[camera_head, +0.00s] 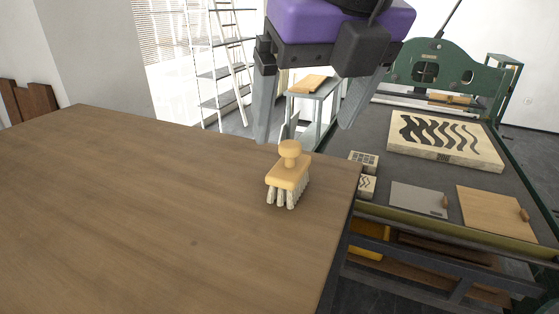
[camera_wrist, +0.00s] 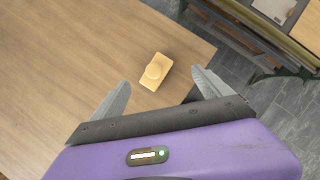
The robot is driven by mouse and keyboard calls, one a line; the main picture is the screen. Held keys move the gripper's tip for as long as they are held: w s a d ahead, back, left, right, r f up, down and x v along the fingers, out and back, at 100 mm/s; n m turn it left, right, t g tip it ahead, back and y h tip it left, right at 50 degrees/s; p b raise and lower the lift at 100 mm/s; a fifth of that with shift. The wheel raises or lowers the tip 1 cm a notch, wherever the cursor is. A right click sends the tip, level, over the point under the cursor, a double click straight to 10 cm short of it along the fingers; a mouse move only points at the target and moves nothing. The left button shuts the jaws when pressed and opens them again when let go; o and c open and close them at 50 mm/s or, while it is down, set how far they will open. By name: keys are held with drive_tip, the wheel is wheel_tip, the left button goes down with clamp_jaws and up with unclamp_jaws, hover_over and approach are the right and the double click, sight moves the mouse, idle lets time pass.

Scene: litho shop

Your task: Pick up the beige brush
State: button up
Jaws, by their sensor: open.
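The beige brush (camera_head: 288,172) stands upright on its pale bristles near the right edge of the brown wooden table (camera_head: 150,200), its round knob on top. In the wrist view the brush (camera_wrist: 156,72) is seen from above, beyond the fingertips and roughly between their lines. My gripper (camera_head: 305,135) is open and empty, with its two grey fingers spread wide above and behind the brush in the head view. It also shows in the wrist view (camera_wrist: 161,82). The fingers do not touch the brush.
To the right stands a green press (camera_head: 445,70) with a dark bed, carrying a patterned stone slab (camera_head: 445,140), a grey plate (camera_head: 418,199) and a wooden board (camera_head: 494,212). A ladder (camera_head: 215,75) stands at the back. The table left of the brush is clear.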

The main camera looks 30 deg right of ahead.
sight(296, 146)
drive_tip(key=x, duration=0.5)
drive_tip(key=b+x, duration=0.1)
drive_tip(key=x, duration=0.1)
drive_tip(key=shift+a+f, duration=0.2)
drive_tip(key=shift+a, duration=0.15)
clamp_jaws()
